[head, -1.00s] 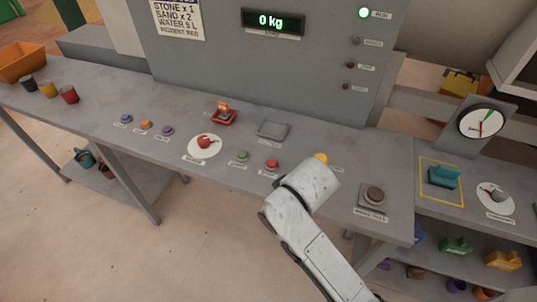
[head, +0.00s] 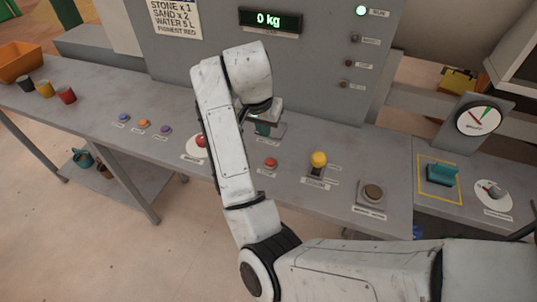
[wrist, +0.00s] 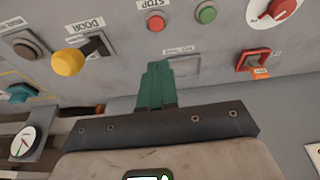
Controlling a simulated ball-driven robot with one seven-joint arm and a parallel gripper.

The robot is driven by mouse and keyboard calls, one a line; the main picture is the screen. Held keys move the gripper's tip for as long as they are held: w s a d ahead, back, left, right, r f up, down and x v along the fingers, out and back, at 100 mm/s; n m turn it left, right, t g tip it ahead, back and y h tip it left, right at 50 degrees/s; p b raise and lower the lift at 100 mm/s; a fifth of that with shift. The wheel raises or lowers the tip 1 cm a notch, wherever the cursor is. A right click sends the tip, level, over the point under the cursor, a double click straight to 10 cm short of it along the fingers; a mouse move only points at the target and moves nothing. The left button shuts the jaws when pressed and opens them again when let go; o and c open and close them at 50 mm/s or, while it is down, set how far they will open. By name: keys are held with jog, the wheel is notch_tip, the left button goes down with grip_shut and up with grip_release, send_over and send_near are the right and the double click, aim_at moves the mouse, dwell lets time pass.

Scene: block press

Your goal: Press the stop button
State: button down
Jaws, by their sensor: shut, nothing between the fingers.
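The stop button (head: 271,163) is a small red round button on the grey console top, right of centre. In the wrist view the red button (wrist: 156,23) shows at the top beside its "STOP" label. My gripper (head: 263,129) is above the console, behind the stop button in the head view. Its green fingers (wrist: 158,70) are shut with nothing between them. They are apart from the button, and the button is in clear sight in both views.
A green button (wrist: 205,12) sits beside the stop button; my arm hides it in the head view. A yellow-knobbed door lever (head: 319,160) stands to the right. A red dial (head: 200,141) and red-framed switch (wrist: 253,62) are nearby. The upright panel (head: 200,60) rises behind.

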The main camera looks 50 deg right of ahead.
dwell(0.4)
jog(key=b, duration=0.3)
send_near(270, 160)
jog(key=x, duration=0.5)
jog(key=shift+d, duration=0.15)
jog(key=shift+f, duration=0.75)
